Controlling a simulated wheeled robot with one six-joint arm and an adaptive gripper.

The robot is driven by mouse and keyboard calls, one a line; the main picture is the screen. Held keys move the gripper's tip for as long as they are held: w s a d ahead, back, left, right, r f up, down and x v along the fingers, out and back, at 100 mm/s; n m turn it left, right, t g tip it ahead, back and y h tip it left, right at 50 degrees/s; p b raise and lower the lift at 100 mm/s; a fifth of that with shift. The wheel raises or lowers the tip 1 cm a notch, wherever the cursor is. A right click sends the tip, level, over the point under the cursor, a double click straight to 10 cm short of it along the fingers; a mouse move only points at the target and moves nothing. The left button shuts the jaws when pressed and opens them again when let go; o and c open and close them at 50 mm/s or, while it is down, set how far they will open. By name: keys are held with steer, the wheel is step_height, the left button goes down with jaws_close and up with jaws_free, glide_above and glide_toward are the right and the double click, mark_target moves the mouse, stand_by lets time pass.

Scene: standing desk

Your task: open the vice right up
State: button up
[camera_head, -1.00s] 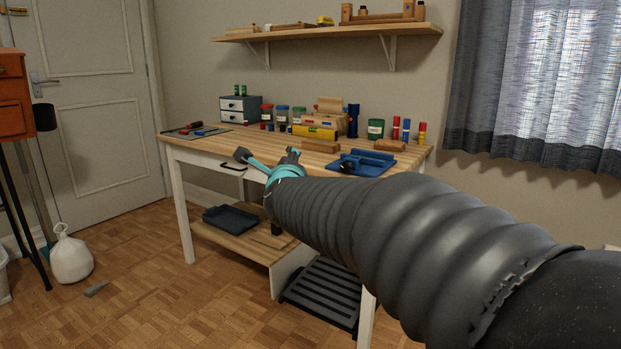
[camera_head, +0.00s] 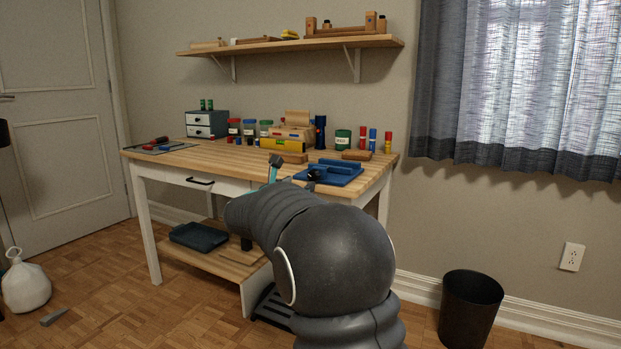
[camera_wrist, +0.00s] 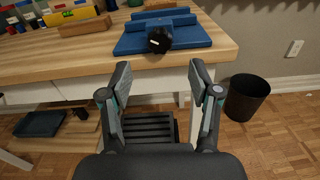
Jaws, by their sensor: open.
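The blue vice (camera_head: 330,171) sits on the right end of the wooden desk top (camera_head: 220,158), near its front edge. In the wrist view the vice (camera_wrist: 180,33) lies ahead of my gripper, with a dark round knob (camera_wrist: 160,40) facing me. A narrow slot seems to run between its blue blocks, but I cannot tell how wide the jaws stand. My gripper (camera_wrist: 158,75) is open and empty, in front of the desk edge and apart from the knob. In the head view my arm hides most of the gripper.
A black bin (camera_head: 470,306) is on the floor at right. A lower shelf holds a dark tray (camera_head: 198,237).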

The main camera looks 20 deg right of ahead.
mark_target(312, 177)
steer(key=x, duration=0.7)
steer(key=shift+w+d+p, duration=0.2)
steer(key=shift+d+p, duration=0.15)
steer(key=c, duration=1.1)
steer(key=shift+c, duration=0.2)
